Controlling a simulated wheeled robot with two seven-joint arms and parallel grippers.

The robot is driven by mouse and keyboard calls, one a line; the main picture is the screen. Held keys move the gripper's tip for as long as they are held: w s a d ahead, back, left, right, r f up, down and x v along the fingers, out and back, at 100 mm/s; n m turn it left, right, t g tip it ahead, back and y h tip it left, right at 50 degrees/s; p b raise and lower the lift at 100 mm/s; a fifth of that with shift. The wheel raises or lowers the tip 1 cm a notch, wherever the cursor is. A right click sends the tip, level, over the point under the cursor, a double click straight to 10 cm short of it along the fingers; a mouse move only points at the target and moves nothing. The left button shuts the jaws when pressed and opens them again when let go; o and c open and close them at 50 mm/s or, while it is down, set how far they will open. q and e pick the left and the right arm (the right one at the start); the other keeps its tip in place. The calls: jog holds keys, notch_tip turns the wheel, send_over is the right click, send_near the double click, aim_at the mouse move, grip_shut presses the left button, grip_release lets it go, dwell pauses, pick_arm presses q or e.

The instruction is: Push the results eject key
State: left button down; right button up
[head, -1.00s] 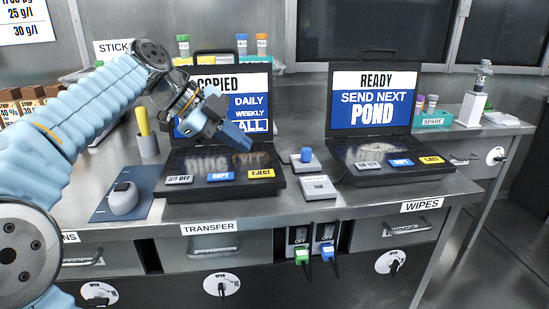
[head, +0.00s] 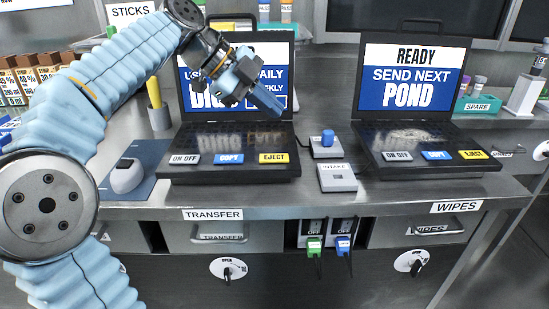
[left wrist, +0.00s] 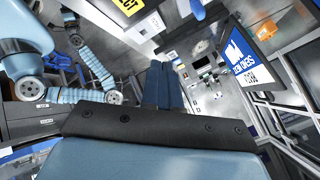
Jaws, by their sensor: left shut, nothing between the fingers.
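Two black laptops stand on the steel bench. The left laptop (head: 235,178) has a yellow EJECT key (head: 274,158) at its front right, beside a blue COPY key. The right laptop (head: 425,170) has its own yellow EJECT key (head: 473,154); its screen reads "READY SEND NEXT POND". I cannot read which laptop is the results one. My left gripper (head: 277,110) is shut and empty, in front of the left laptop's screen, its tips above and apart from that laptop's EJECT key. It covers part of the screen text. The shut fingers (left wrist: 163,85) also show in the left wrist view. My right gripper is not in view.
Between the laptops are a small box with a blue knob (head: 328,137) and a grey INTAKE box (head: 337,178). A white mouse-like device (head: 127,176) lies on a blue mat at left, near a pen cup (head: 159,115). The bench's front edge is clear.

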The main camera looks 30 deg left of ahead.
aim_at(269, 158)
pick_arm(q)
notch_tip(269, 158, down, 7)
jog(key=b, duration=0.5)
jog(key=shift+f, duration=0.1)
jog(key=shift+f+b, duration=0.25)
jog(key=shift+b, duration=0.15)
dwell(1.3)
jog(key=shift+f+b, duration=0.4)
jog(key=shift+b, duration=0.1)
jog(key=shift+f+b, duration=0.4)
jog(key=shift+b, duration=0.1)
dwell(0.5)
jog(key=shift+r, duration=0.1)
jog(key=shift+r+p, duration=0.65)
jog(key=shift+r, duration=0.1)
